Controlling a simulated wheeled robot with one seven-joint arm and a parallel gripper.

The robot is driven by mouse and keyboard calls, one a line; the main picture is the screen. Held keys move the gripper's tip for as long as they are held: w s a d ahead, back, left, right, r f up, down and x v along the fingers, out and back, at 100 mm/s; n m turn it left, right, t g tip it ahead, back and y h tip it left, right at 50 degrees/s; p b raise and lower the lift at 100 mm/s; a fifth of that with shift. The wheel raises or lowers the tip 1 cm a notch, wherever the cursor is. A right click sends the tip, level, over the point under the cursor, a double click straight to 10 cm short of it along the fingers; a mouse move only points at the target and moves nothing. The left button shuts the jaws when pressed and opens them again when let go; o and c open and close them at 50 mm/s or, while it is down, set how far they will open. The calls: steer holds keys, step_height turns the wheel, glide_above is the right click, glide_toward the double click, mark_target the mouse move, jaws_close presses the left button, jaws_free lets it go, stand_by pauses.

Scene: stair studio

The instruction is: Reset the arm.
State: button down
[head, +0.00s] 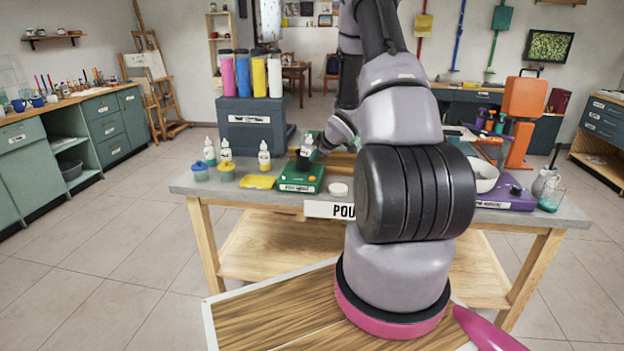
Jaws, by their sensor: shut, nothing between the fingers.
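My arm rises from its pink-ringed base at the bottom, bends over at the top, and comes down behind its own thick links. My gripper (321,144) is small and dark at the end of the grey wrist, low over the workbench (400,209). It is shut and empty, and partly hard to make out. A white bottle with a green top (308,144) shows right beside it, above a green scale (300,178). I cannot tell whether the gripper touches the bottle. My arm hides the middle of the bench.
A dark box (250,120) with tall coloured tumblers rises behind. A white bowl (482,172) and purple device (506,196) are at right. Floor at left is clear.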

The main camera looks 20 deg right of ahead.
stand_by(0.7)
steer(key=shift+r, duration=0.4)
steer(key=s+a+r+m+h, duration=0.2)
steer(key=s+r+m, duration=0.2)
steer(key=r, duration=0.8)
steer(key=s+a+r+m+h, duration=0.1)
steer(key=s+a+r+m, duration=0.3)
steer(key=r, duration=0.8)
steer(key=s+a+r+m+y, duration=0.1)
steer(key=s+a+r+m, duration=0.1)
steer(key=s, duration=0.7)
steer(key=s+a+r+m+g+y, duration=0.1)
steer(key=s+a+r+m, duration=0.1)
steer(key=s+a+r, duration=0.3)
steer(key=s+a+r+m+g+y, duration=0.1)
steer(key=s+a, duration=0.4)
steer(key=s, duration=0.8)
step_height(320, 180, up, 2)
steer(key=shift+s+a+r+m+y, duration=0.25)
steer(key=shift+s+a+m+y, duration=0.2)
steer(key=shift+m, duration=0.45)
steer(key=shift+w+d, duration=0.1)
stand_by(0.7)
